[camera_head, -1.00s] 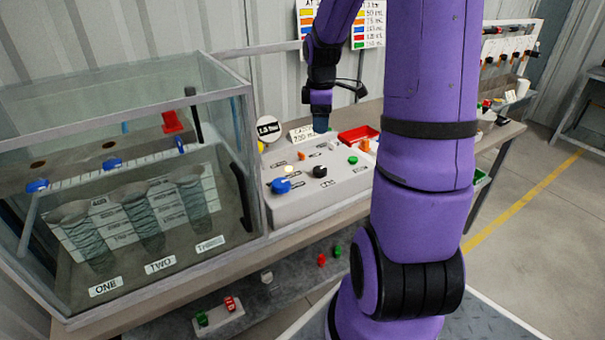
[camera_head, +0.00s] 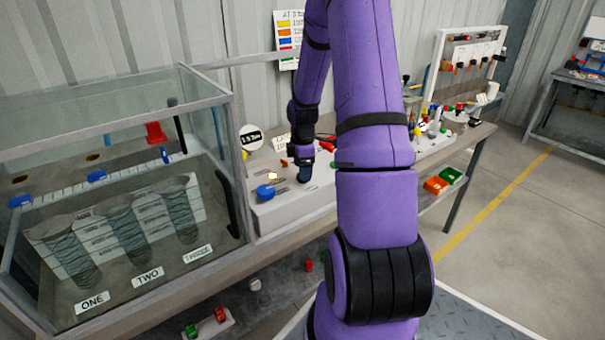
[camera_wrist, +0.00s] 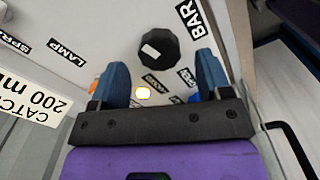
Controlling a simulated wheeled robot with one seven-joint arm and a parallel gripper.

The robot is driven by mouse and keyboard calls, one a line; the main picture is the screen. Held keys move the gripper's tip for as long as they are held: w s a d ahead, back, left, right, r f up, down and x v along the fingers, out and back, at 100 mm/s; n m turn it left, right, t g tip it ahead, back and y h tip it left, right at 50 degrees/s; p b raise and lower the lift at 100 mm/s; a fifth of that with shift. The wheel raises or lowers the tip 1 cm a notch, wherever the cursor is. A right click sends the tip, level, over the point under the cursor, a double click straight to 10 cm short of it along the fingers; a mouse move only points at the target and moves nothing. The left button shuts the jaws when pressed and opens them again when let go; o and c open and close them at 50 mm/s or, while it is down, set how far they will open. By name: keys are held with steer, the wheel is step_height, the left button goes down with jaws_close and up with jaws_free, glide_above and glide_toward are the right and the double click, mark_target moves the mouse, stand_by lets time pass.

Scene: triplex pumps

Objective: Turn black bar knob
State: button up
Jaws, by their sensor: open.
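The black bar knob (camera_wrist: 159,47) is a faceted black knob with a white mark on its top. It stands on the pale control panel (camera_head: 290,212), close to a label reading BAR (camera_wrist: 193,18). In the wrist view, my gripper (camera_wrist: 163,72) is open, with one blue finger to each side just short of the knob. The knob appears beyond the fingertips, roughly centred on the gap, and I see no contact. In the head view, my gripper (camera_head: 304,174) is low over the panel and hides the knob.
A blue knob (camera_head: 265,192) and a lit yellow lamp (camera_head: 272,176) are on the panel to the left of my gripper. A glass tank (camera_head: 120,200) stands left of the panel. Red and green bins (camera_head: 443,180) are at the right.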

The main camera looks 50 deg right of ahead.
steer(key=shift+f, duration=1.15)
steer(key=c, duration=0.9)
